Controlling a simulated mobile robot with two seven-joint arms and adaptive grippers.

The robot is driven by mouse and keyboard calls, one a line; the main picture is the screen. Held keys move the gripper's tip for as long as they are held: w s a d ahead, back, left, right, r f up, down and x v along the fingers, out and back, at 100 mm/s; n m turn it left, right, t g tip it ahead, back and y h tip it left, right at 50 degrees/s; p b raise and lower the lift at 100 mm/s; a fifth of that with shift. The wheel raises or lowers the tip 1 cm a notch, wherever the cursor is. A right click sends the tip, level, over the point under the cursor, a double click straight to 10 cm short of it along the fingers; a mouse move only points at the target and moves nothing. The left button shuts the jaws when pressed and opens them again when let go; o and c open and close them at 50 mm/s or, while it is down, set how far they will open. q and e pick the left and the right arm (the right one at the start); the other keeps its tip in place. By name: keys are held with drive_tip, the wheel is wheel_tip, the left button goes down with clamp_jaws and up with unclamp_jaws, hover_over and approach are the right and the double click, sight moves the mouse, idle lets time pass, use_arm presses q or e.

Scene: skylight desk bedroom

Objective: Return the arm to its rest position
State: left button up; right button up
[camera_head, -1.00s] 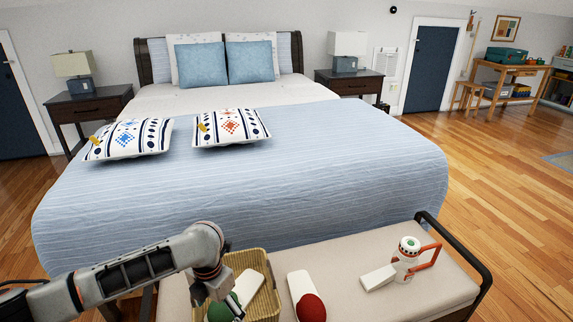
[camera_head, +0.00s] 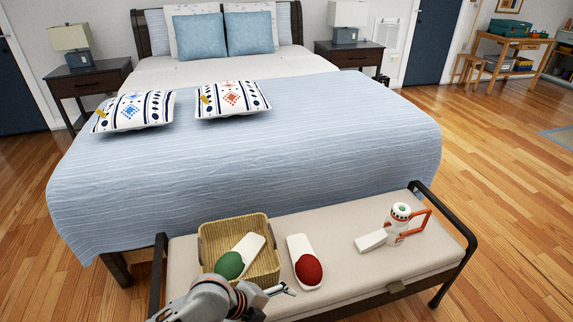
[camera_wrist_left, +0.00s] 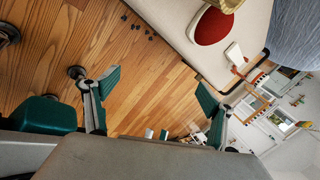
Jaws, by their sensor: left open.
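My left gripper (camera_head: 270,294) is open and empty at the near edge of the bench, in front of the basket and the red-ended object. Its two green-padded fingers stand apart in the left wrist view (camera_wrist_left: 152,88), with floor showing between them. The woven basket (camera_head: 205,240) on the bench holds an object with a green rounded end (camera_head: 230,265) and a white handle. A similar object with a red end (camera_head: 308,270) lies beside the basket; its red end also shows in the left wrist view (camera_wrist_left: 212,27). My right gripper is not in view.
A white device with an orange handle (camera_head: 398,222) stands at the right of the cushioned bench (camera_head: 345,270). The bench has dark end rails (camera_head: 446,213). The bed (camera_head: 270,150) is behind it. Wooden floor (camera_head: 500,230) lies clear to the right.

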use_arm(q)
drive_tip(key=s+a+n+t+y+p, duration=0.1)
drive_tip(key=s+a+n+t, duration=0.2)
drive_tip(key=s+a+n, duration=0.3)
drive_tip(key=s+a+n+t+y+p, duration=0.2)
drive_tip(key=s+a+n+t, duration=0.2)
drive_tip(key=s+a+n, duration=0.3)
drive_tip(key=a+n, duration=0.4)
drive_tip(key=n, duration=0.5)
drive_tip(key=shift+s+a+n+y, duration=0.25)
drive_tip(key=shift+n+y, duration=0.05)
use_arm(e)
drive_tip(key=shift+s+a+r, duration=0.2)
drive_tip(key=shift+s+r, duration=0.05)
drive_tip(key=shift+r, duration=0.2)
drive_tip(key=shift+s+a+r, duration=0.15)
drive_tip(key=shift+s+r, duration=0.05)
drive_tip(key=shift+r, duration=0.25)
use_arm(q)
drive_tip(key=shift+r, duration=0.1)
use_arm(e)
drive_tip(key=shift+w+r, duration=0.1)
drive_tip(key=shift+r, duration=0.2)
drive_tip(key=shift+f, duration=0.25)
